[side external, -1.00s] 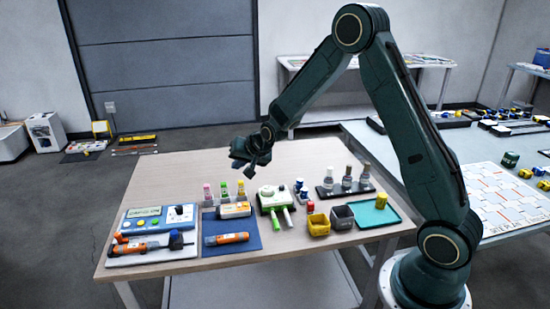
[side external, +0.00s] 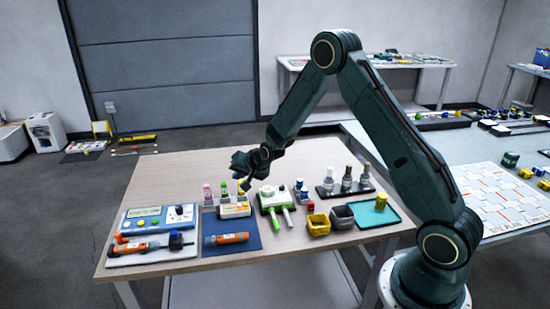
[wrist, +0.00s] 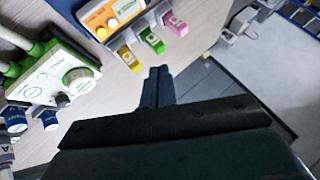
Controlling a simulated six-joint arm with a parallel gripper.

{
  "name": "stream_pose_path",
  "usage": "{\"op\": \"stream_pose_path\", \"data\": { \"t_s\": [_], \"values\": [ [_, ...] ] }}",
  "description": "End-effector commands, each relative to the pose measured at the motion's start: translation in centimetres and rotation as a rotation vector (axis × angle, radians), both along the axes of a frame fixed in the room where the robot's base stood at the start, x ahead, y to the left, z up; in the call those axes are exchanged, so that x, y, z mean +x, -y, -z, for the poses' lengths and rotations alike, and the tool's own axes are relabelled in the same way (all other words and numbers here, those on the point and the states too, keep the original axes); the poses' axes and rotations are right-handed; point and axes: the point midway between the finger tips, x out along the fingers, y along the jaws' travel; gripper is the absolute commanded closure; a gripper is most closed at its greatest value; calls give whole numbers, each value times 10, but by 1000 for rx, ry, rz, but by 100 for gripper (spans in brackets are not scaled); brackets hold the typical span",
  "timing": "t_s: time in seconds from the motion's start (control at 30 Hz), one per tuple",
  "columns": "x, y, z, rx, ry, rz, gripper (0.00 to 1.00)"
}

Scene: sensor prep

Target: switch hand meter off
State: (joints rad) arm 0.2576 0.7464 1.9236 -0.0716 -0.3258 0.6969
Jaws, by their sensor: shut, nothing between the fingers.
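An orange and white hand-held meter (side external: 235,210) lies at the top of the blue mat, at the front of the wooden table. My gripper (side external: 246,183) is above the table, behind and above the meter and near the small bottles, apart from the meter. In the wrist view the fingers (wrist: 158,73) are together with nothing between them.
Small pink, green and yellow bottles (side external: 224,192) stand just behind the meter. A green and white device (side external: 272,198) is to its right, a blue and white bench meter (side external: 157,219) to its left. An orange pen-like tool (side external: 227,239) lies in front. The table's back is clear.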

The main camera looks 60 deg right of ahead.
Motion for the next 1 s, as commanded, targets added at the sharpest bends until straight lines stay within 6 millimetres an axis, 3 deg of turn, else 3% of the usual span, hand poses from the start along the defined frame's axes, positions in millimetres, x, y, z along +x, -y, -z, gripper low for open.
{"op": "stream_pose_path", "data": {
  "t_s": [0.27, 1.0],
  "values": [
    [0, 0, 14, 0, -1, 0, 100],
    [0, 0, 82, 0, -2, -1, 100]
  ]
}}
